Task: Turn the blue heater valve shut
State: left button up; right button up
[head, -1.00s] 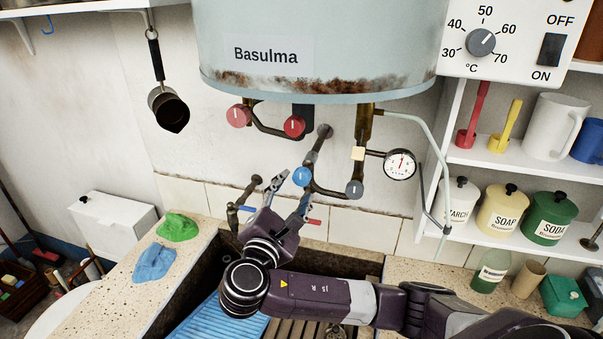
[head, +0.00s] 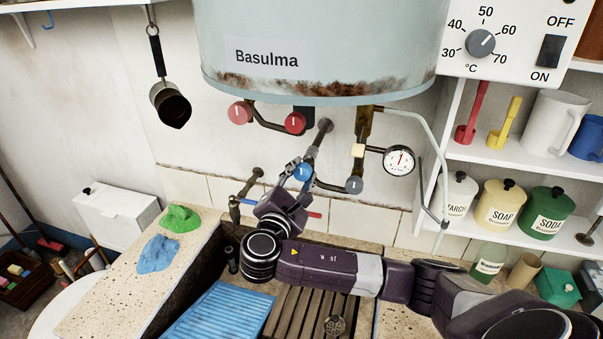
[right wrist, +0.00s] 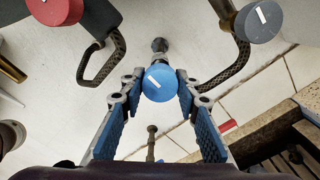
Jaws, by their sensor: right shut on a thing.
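The blue heater valve (head: 303,172) is a round knob with a white line on its face, on the pipework under the heater tank (head: 320,50). It also shows in the right wrist view (right wrist: 159,83), where its white line is slanted. My right gripper (head: 299,177) reaches it from below and in front. In the right wrist view the two blue-padded fingers (right wrist: 158,92) stand on either side of the knob, with their tips closed on it. Part of the knob's rim is hidden by the fingertips. My left gripper is not in view.
Two red knobs (head: 295,122) (head: 240,112) are up and left of the blue valve. A grey knob (head: 354,185) and a pressure gauge (head: 399,160) are to its right. A tap (head: 245,195) is at the left, above the stone trough (head: 215,262). Shelves with jars stand at the right.

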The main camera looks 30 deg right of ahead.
jog(key=shift+c, duration=1.1)
jog(key=shift+f+m+b, duration=0.2)
jog(key=shift+m+b, duration=1)
jog(key=shift+b, duration=0.05)
jog(key=m+b, duration=0.9)
jog(key=m, duration=0.1)
jog(key=m+b, duration=0.3)
jog(key=shift+r, duration=0.15)
jog(key=shift+r+m+b, duration=0.25)
jog(key=shift+m+b, duration=0.75)
jog(key=shift+m, duration=0.2)
jog(key=shift+r, duration=0.1)
